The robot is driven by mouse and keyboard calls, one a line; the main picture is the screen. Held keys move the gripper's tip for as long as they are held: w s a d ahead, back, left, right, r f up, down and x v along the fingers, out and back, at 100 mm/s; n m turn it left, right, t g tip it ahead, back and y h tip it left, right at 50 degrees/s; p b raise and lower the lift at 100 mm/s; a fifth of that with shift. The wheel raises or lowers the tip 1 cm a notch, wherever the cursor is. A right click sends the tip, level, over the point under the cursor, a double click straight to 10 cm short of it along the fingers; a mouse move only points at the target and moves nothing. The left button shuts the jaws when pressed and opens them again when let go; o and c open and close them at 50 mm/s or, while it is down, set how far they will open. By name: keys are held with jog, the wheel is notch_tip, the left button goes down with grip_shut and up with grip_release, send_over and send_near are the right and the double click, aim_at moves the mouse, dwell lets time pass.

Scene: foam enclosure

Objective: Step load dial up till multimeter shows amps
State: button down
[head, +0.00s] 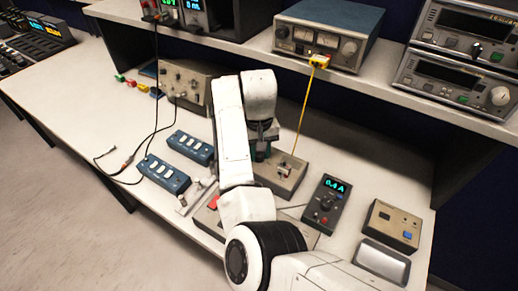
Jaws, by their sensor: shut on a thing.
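My gripper (262,142) reaches down over a beige box (287,186) in the middle of the bench. It is shut on what looks like the load dial on top of this box; the dial itself is mostly hidden behind the fingers and arm. A dark handheld meter (323,207), apparently the multimeter, lies to the right of the box. Its lit display (335,186) seems to read 0.4 A. A knob and red parts show below the display. A yellow lead (304,107) runs from the beige box up to a shelf instrument.
A power supply (328,35) stands on the shelf above. Blue switch boxes (164,174) and black cables lie left of my arm. A beige box with a blue button (391,226) and a metal tray (382,261) lie at right. The bench's left part is fairly clear.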

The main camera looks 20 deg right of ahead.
aim_at(259, 154)
dwell(0.4)
jog(key=c, duration=0.8)
grip_release()
notch_tip(259, 154, up, 11)
jog(key=shift+f, duration=0.1)
